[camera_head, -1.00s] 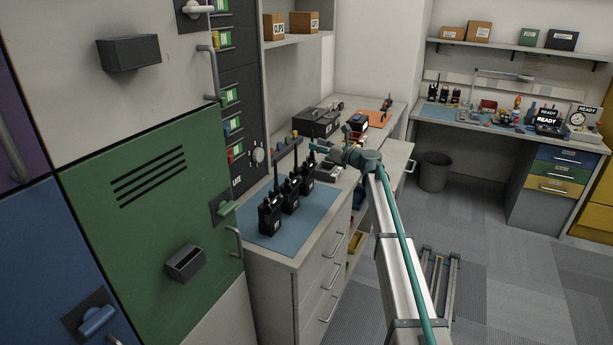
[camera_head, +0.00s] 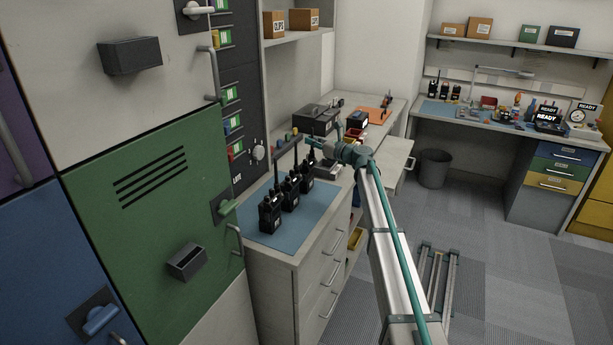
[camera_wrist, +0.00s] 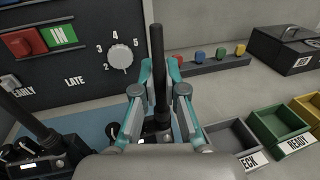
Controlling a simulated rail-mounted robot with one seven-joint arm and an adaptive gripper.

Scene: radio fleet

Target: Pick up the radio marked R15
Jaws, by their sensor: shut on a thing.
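Three black handheld radios with tall antennas stand in a row on a blue mat (camera_head: 318,212) in the head view: a near one (camera_head: 270,212), a middle one (camera_head: 290,193) and a far one (camera_head: 306,177). Their markings are too small to read, so I cannot tell which is R15. My gripper (camera_head: 309,142) is at the far radio. In the wrist view my gripper (camera_wrist: 160,72) is shut on a radio (camera_wrist: 158,128), its fingers either side of the upright antenna. The radio's lower body is hidden behind the gripper. Another radio (camera_wrist: 40,150) stands to the left.
A dark panel with a dial (camera_wrist: 120,57) rises behind the mat. A grey bin (camera_wrist: 232,140) and a green bin (camera_wrist: 278,122) lie to the right in the wrist view. A black case (camera_wrist: 290,45) stands at the back.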

